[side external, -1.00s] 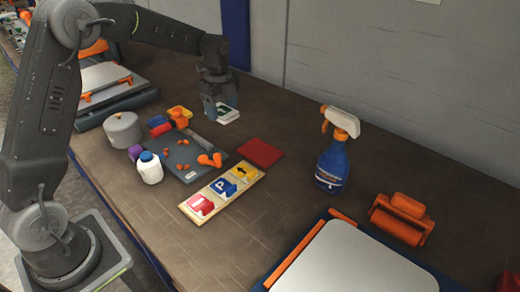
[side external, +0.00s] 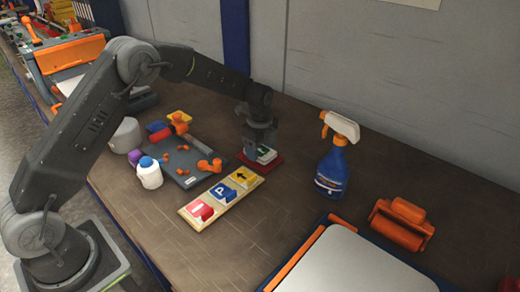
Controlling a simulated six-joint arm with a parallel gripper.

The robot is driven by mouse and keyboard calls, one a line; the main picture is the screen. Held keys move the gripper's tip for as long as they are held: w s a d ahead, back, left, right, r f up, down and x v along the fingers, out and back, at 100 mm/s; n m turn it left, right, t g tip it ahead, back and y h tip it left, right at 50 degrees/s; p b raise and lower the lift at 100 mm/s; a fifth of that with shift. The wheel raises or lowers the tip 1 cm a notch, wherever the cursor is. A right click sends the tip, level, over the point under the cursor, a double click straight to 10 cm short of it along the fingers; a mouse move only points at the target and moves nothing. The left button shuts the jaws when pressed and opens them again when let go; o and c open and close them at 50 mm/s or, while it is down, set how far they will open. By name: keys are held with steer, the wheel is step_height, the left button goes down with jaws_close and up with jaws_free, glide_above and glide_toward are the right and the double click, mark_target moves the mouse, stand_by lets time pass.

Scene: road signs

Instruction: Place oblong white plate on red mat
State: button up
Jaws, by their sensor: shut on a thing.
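A small white plate (side external: 267,155) with a green marking on its face is in my gripper (side external: 259,146). My gripper is shut on it from above. The plate is over the red mat (side external: 263,169) and hides much of it; the mat's near and side edges still show. I cannot tell whether the plate touches the mat or is held just above it.
A wooden board (side external: 220,199) with red, blue and yellow sign tiles lies just in front of the mat. A dark tray (side external: 190,167) with orange pieces is to the left. A blue spray bottle (side external: 333,167) stands to the right, with an orange roller (side external: 402,224) beyond.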

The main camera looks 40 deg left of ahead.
mark_target(260, 151)
steer(key=shift+f, duration=0.2)
steer(key=shift+f, duration=0.1)
steer(key=shift+f, duration=0.1)
steer(key=o, duration=0.9)
step_height(260, 151, up, 12)
steer(key=shift+r, duration=0.25)
